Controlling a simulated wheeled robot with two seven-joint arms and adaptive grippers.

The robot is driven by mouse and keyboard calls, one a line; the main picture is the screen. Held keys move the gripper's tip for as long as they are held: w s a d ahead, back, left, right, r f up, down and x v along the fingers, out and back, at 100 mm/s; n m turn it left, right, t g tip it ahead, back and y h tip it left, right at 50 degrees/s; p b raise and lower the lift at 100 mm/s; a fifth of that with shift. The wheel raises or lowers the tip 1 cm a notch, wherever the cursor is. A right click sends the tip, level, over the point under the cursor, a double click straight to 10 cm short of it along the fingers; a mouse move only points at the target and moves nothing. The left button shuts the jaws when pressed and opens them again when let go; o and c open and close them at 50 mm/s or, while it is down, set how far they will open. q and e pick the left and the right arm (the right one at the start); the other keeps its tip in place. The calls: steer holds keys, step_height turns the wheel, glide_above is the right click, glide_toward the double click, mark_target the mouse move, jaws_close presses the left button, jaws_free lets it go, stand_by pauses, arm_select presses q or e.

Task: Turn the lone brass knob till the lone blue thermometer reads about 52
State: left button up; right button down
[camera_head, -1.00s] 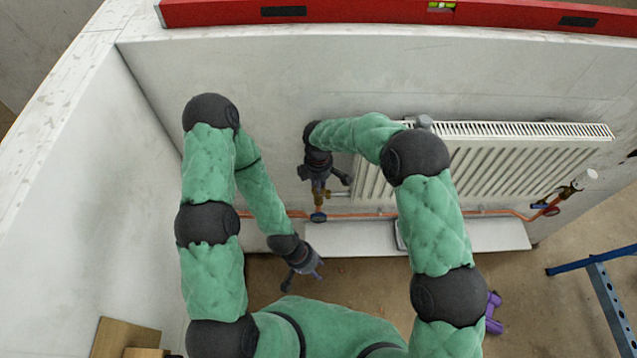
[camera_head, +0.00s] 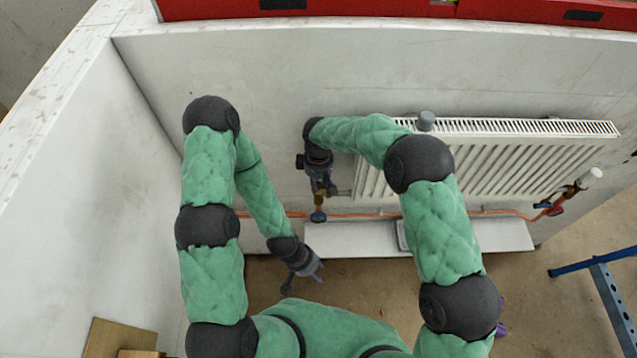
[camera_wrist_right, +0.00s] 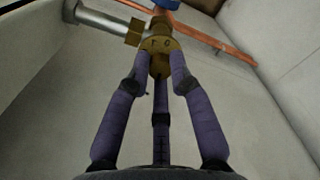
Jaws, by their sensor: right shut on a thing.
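The brass knob (camera_wrist_right: 160,58) is in the middle top of the right wrist view, between the fingertips of my right gripper (camera_wrist_right: 160,72). The gripper is shut on it. In the head view my right gripper (camera_head: 322,187) is at the radiator's left end, with a bit of brass (camera_head: 319,200) showing below it. A small blue round part (camera_head: 318,216) sits on the copper pipe below the brass; it also shows at the top of the wrist view (camera_wrist_right: 166,4). I cannot tell whether it is the thermometer, and no reading is legible. My left gripper (camera_head: 306,269) is open and empty, low and away from the wall.
A white radiator (camera_head: 500,160) hangs on the wall, partly hidden by my right arm. A copper pipe (camera_head: 360,215) runs below it. A pale board (camera_head: 350,240) lies under the pipe. A blue stand (camera_head: 610,295) is at the right, and a red level (camera_head: 350,8) lies along the wall's top.

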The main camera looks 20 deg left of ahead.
steer(key=shift+m, duration=0.8)
steer(key=c, duration=1.1)
jaws_free()
step_height(320, 180, up, 12)
